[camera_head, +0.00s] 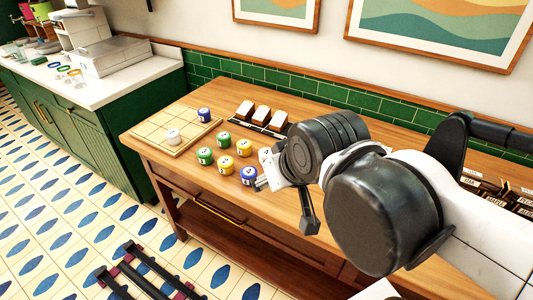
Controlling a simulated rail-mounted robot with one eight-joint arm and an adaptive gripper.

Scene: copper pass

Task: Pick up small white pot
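A small white pot (173,135) stands on the pale wooden grid board (155,136) at the left of the wooden counter. A second white piece with a dark mark (264,154) shows at the right end of the pot group, partly hidden by my arm; it looks like another white pot. My gripper (264,183) is over the counter's front part, just right of a blue pot (248,175). It is well to the right of the board. Its fingers are small and partly hidden, so I cannot tell their opening or whether they hold anything.
Green pots (223,140) and yellow pots (243,147) stand close together left of my gripper. Another blue pot (204,115) is on the board's far right corner. White-topped blocks (263,115) sit in a dark rack behind. Labelled boxes (485,185) are at right.

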